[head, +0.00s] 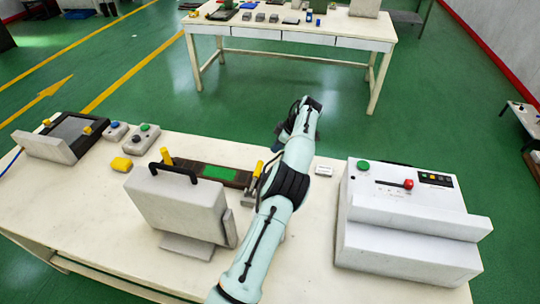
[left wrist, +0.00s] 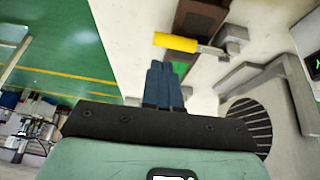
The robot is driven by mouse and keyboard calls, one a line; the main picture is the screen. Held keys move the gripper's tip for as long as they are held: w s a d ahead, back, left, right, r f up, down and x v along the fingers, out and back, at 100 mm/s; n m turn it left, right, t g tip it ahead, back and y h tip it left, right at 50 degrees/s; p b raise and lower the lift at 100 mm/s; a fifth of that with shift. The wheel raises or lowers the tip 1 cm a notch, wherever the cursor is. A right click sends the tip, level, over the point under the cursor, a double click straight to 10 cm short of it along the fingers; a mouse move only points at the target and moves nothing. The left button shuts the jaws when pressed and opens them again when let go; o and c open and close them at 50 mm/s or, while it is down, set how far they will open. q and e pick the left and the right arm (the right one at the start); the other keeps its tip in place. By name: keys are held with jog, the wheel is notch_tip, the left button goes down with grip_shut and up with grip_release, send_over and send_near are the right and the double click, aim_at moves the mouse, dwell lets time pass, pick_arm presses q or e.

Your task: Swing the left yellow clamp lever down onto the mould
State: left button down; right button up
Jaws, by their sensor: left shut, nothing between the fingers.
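The dark mould strip with a bright green patch (head: 220,172) lies flat on the white table, and part of it shows in the left wrist view (left wrist: 199,17). The left yellow clamp lever (head: 166,156) stands upright at its left end. Another yellow lever (head: 258,168) stands at its right end, close beside my left arm. In the left wrist view a yellow lever (left wrist: 175,42) on a metal clamp is just beyond my left gripper (left wrist: 163,66); I cannot tell which lever. The gripper's fingers are together and empty. In the head view its fingertips are not clear. My right gripper is not in view.
A grey block with a black handle (head: 180,207) stands in front of the mould. A white machine with a red knob (head: 400,230) stands at the right. Button boxes (head: 145,138), a yellow object (head: 121,164) and a tablet (head: 70,132) are at the left.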

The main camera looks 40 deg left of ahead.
pick_arm(q)
jog(key=shift+v, duration=1.75)
jog(key=shift+a, duration=0.1)
